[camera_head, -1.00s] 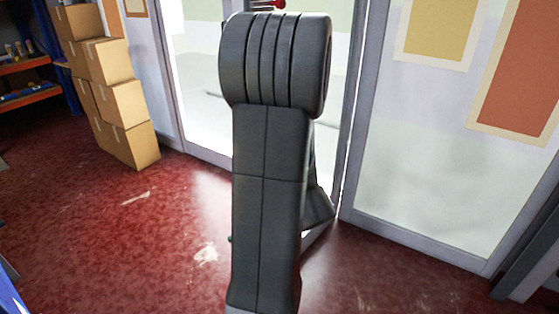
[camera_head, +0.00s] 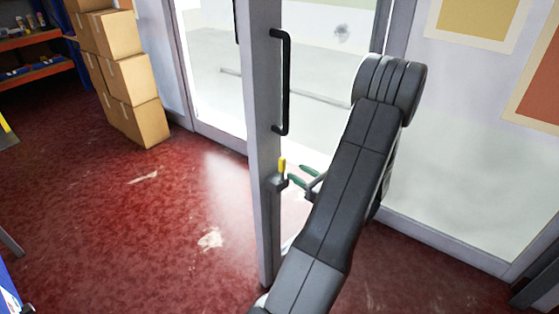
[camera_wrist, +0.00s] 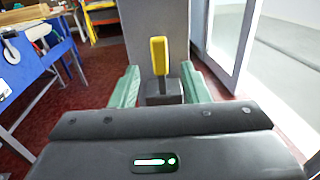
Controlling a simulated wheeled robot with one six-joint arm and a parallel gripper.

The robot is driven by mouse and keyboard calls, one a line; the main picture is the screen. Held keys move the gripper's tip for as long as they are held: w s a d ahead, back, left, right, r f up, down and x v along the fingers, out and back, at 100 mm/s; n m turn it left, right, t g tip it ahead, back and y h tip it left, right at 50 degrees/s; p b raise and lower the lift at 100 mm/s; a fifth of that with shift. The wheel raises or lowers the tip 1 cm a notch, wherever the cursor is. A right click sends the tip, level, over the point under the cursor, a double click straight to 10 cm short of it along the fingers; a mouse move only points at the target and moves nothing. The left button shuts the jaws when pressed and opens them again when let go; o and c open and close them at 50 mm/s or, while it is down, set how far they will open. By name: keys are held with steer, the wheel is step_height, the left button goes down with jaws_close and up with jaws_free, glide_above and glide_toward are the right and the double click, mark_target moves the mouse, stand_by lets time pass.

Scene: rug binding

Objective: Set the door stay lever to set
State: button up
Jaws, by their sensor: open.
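The door stay lever (camera_head: 282,165) is a small yellow handle standing upright on a dark block on the grey door edge. It also shows in the wrist view (camera_wrist: 159,56), upright above its dark base (camera_wrist: 163,92). My gripper (camera_head: 305,175) has green fingers and is just right of the lever in the head view. In the wrist view my gripper (camera_wrist: 158,85) is open, with one finger on each side of the lever's base and gaps between. The lever stands beyond the fingers, and no contact shows. Any set marking is not readable.
The door's edge (camera_head: 258,130) stands upright with a black pull handle (camera_head: 286,85) above the lever. Stacked cardboard boxes (camera_head: 125,75) stand at the left wall. A blue workbench (camera_wrist: 45,60) is at the left in the wrist view. Red floor (camera_head: 130,220) is open on the left.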

mark_target(284, 165)
steer(key=x, duration=0.9)
steer(key=shift+w+a, duration=0.15)
steer(key=shift+a, duration=0.05)
steer(key=shift+c, duration=0.4)
jaws_close()
